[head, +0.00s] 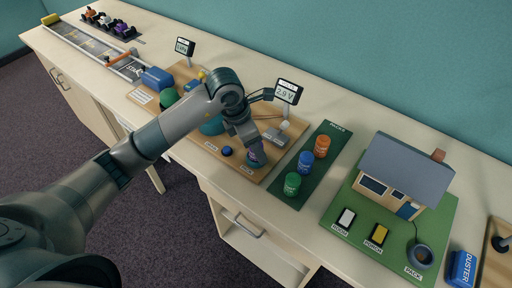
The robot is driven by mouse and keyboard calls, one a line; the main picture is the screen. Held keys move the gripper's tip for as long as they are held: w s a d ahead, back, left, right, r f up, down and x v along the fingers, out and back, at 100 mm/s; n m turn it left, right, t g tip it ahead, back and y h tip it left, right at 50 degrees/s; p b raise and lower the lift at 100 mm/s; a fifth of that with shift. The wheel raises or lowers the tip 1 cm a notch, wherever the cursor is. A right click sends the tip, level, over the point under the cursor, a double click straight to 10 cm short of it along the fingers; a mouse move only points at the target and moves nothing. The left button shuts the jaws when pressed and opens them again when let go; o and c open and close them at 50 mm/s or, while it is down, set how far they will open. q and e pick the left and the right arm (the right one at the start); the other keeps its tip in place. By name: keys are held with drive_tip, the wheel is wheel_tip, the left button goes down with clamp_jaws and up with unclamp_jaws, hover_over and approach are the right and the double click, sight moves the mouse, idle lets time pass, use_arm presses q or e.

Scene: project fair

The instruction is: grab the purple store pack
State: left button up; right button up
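A purple pack (256,157) shows at the front right of a large wooden board on the bench. My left gripper (254,159) reaches down over it from above, with its fingertips at the pack. The fingers hide most of the pack. I cannot tell whether they are closed on it or only around it, or whether it touches the board. My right gripper is not in view.
Green (292,184), blue (305,162) and orange (321,146) packs stand on a dark green mat (322,174) to the right. A small meter display (288,91) stands behind my gripper. A model house (401,178) is farther right.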

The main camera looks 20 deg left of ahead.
use_arm(q)
drive_tip(key=shift+f, duration=0.3)
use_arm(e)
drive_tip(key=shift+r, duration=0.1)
use_arm(q)
drive_tip(key=c, duration=1.3)
drive_tip(key=shift+o, duration=0.2)
drive_tip(key=shift+w+r, duration=0.1)
drive_tip(key=shift+r, duration=0.1)
